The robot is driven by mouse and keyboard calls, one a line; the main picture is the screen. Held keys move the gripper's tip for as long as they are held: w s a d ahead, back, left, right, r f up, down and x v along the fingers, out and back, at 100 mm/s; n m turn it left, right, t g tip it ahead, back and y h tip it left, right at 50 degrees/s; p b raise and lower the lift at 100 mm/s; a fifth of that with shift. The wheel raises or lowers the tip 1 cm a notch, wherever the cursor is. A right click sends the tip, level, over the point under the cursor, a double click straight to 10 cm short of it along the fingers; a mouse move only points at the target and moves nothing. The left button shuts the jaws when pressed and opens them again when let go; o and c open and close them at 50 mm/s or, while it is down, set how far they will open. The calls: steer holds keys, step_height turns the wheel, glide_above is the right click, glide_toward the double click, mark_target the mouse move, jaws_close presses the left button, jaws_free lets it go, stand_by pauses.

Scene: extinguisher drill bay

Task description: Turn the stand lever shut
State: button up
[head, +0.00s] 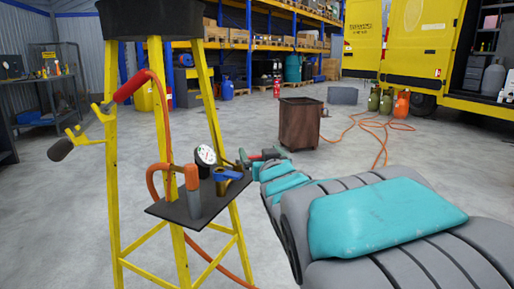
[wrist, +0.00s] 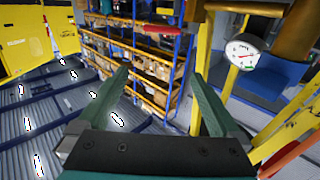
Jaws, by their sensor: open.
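The yellow stand (head: 113,180) is at the left of the head view, with a dark shelf (head: 222,197). On the shelf are a round white gauge (head: 205,155), a blue lever (head: 228,173) and an upright grey cylinder with an orange top (head: 192,185). My gripper (head: 256,156) is just right of and behind the lever, seemingly apart from it. In the wrist view my gripper (wrist: 162,76) shows two green fingers spread apart with nothing between them. The gauge (wrist: 243,52) and brass pipework (wrist: 285,38) are right of the fingers there.
An orange hose (head: 165,120) runs down the stand from a red handle (head: 132,86). A rusty bin (head: 303,125) stands behind my arm. A yellow van (head: 400,40) and gas cylinders (head: 402,105) are at the right. Open floor surrounds the stand.

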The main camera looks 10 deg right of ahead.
steer(key=shift+s+a+r, duration=0.1)
steer(key=shift+s+r, duration=0.1)
steer(key=shift+s, duration=1.1)
steer(key=shift+s+a+r, duration=0.1)
steer(key=shift+s+r, duration=0.05)
steer(key=shift+s, duration=1.15)
steer(key=shift+c, duration=0.2)
